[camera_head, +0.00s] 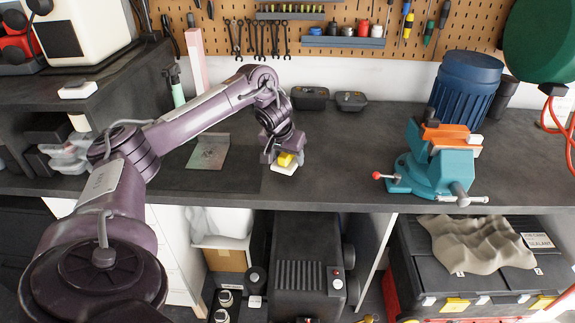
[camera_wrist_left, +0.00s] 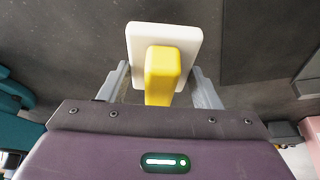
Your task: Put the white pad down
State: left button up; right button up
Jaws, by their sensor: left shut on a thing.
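The white pad (camera_head: 285,169) has a yellow block-shaped handle and is over the dark bench top, left of the teal vise. My left gripper (camera_head: 284,155) is shut on the white pad, with the yellow handle between its fingers. In the left wrist view the white pad (camera_wrist_left: 190,43) shows as a rounded square plate behind the yellow handle (camera_wrist_left: 162,72), and the fingers of my left gripper (camera_wrist_left: 162,88) stand on either side. I cannot tell whether the pad touches the bench. My right gripper is not in view.
A teal and orange vise (camera_head: 437,165) stands on the right, with a blue ribbed bin (camera_head: 466,88) behind it. Two small black cases (camera_head: 310,98) sit at the back wall. A flat grey plate (camera_head: 208,152) lies to the left. The bench between pad and vise is clear.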

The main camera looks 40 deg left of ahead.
aim_at(288, 164)
pick_arm(q)
jog(key=shift+f, duration=1.55)
jog(key=shift+f, duration=0.1)
jog(key=o, duration=0.9)
jog(key=shift+o, duration=0.2)
